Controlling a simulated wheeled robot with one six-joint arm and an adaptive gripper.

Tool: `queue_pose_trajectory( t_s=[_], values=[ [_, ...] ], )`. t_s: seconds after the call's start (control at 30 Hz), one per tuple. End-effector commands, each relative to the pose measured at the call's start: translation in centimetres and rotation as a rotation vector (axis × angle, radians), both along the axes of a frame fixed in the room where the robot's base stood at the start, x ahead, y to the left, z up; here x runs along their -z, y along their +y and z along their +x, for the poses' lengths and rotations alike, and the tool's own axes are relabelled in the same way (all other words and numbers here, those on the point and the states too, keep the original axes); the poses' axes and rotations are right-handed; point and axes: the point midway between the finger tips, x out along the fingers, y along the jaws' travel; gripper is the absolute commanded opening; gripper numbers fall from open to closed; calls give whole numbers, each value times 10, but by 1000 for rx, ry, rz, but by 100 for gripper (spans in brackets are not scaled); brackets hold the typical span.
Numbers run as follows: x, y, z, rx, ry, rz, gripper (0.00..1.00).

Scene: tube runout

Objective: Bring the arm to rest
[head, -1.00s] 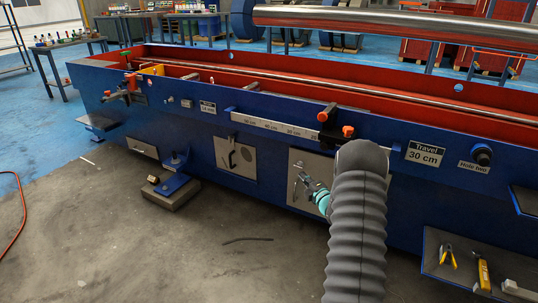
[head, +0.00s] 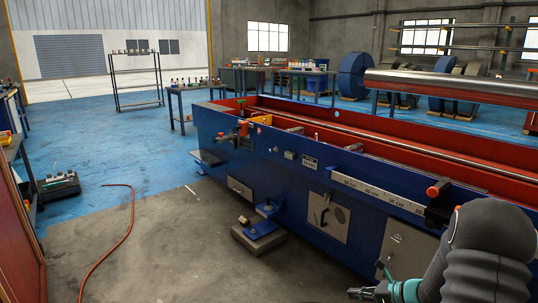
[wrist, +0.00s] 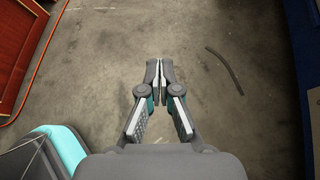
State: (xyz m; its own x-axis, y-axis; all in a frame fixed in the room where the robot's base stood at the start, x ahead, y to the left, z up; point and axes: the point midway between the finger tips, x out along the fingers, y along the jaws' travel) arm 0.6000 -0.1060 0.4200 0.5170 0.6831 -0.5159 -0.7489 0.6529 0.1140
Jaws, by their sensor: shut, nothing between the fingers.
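My gripper (wrist: 159,82) is shut and empty in the wrist view, its two fingertips together over bare grey floor. In the head view my gripper (head: 356,293) shows small at the bottom, right of centre, in front of the lower blue side of the long machine (head: 285,175). My grey sleeved arm fills the lower right corner there and hides part of the machine.
A red hose (head: 130,230) lies on the floor at left, near a toolbox (head: 60,186). A blue foot bracket on a block (head: 258,236) juts from the machine. A dark strip (wrist: 225,68) lies on the floor. Open floor spreads left of the machine.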

Motion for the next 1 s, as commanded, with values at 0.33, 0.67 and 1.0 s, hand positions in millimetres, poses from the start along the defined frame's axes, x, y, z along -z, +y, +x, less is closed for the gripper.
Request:
queue_pose_trajectory(
  t_s=[0.33, 0.67, 1.0],
  values=[
    [-67, 58, -112, -779, -279, -524, 0],
    [-121, 68, -195, -1366, -486, -899, 0],
    [-175, 67, -255, -1763, -611, -1244, 0]
  ],
)
